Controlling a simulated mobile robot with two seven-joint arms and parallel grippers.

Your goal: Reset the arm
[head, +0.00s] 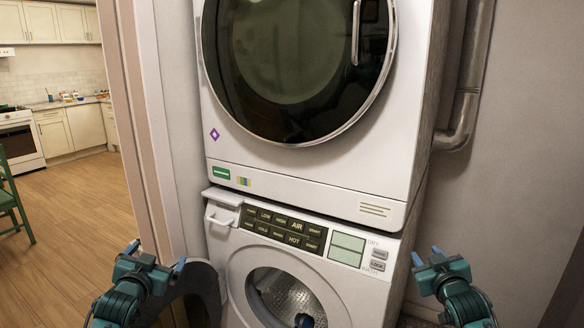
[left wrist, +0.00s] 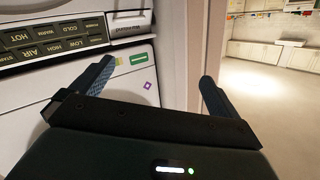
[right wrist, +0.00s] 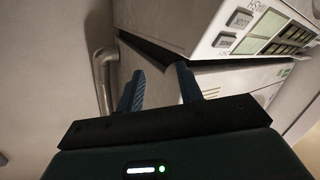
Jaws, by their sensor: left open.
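My left gripper (head: 157,256) is raised at the lower left of the head view, in front of the open washer door (head: 204,287). Its fingers are wide apart with nothing between them in the left wrist view (left wrist: 155,85). My right gripper (head: 427,255) is raised at the lower right, to the right of the washer (head: 372,290). In the right wrist view (right wrist: 160,80) its fingers are closer together, with a visible empty gap. Neither gripper visibly touches anything.
A dryer (head: 310,180) with its round dark door shut sits on top of the washer. The washer drum (head: 290,298) is exposed, with a small dark blue thing at its lower edge. A door frame (head: 145,120) stands left, a pipe (head: 465,100) right. Open floor (head: 75,210) lies beyond the doorway.

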